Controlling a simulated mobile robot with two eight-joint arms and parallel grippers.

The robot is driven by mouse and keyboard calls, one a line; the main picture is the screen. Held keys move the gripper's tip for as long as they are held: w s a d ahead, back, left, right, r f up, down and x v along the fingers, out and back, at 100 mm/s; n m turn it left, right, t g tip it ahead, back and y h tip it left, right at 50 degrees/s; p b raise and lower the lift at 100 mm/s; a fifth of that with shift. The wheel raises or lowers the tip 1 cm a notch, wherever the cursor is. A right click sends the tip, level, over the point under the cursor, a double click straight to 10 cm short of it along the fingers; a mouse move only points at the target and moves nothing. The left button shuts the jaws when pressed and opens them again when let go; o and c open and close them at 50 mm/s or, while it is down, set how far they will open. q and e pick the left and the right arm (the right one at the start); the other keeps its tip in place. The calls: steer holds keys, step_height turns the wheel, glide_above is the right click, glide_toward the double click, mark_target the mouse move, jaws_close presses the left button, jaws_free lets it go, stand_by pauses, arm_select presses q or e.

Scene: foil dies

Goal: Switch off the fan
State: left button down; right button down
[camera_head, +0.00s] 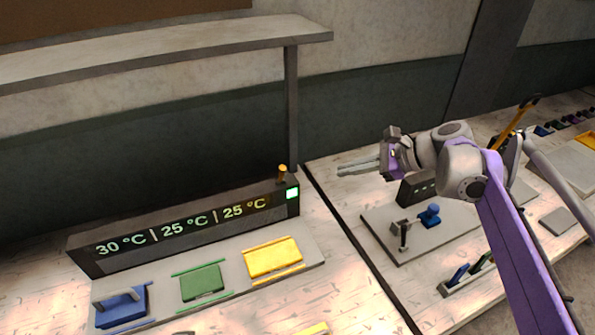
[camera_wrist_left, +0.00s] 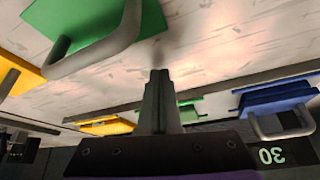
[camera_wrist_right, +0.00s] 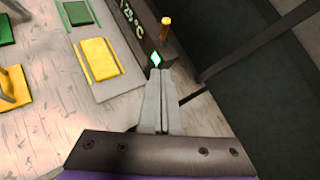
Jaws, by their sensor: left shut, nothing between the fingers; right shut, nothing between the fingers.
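No fan can be made out. A dark display panel (camera_head: 180,222) reads 30 °C, 25 °C and 25 °C. A bright green lit square (camera_head: 292,193) is at its right end, with an orange-topped peg (camera_head: 282,175) above it. Both show in the right wrist view, the green square (camera_wrist_right: 156,59) just past the fingertips and the peg (camera_wrist_right: 165,29) behind it. My right gripper (camera_head: 340,171) is shut and empty, right of the panel's end; contact is not visible. My left gripper (camera_wrist_left: 159,72) is shut and empty in the left wrist view, among the coloured dies.
Blue (camera_head: 121,307), green (camera_head: 202,282) and yellow (camera_head: 272,257) dies lie before the panel. A shelf (camera_head: 160,50) on a post overhangs behind. A board (camera_head: 445,232) with a blue knob (camera_head: 429,215) sits on the right table, beyond a dark gap.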

steer(key=shift+w+d+r, duration=0.1)
steer(key=shift+w+r, duration=0.1)
arm_select(q)
steer(key=shift+r, duration=0.15)
steer(key=shift+w+r+p, duration=0.2)
steer(key=shift+r+p, duration=0.25)
steer(key=shift+p, duration=0.05)
arm_select(e)
glide_toward(281, 175)
steer(key=shift+w+d+x, duration=0.15)
steer(key=shift+x, duration=1.2)
steer(key=shift+w+d+x, duration=0.15)
steer(key=shift+x, duration=1.2)
steer(key=shift+f, duration=0.15)
arm_select(q)
steer(key=shift+r, duration=0.1)
arm_select(e)
steer(key=shift+w, duration=0.1)
arm_select(q)
steer(key=shift+w+r, duration=0.1)
steer(key=shift+r, duration=0.1)
arm_select(e)
steer(key=shift+w+m+g, duration=0.15)
steer(key=shift+m+g, duration=0.15)
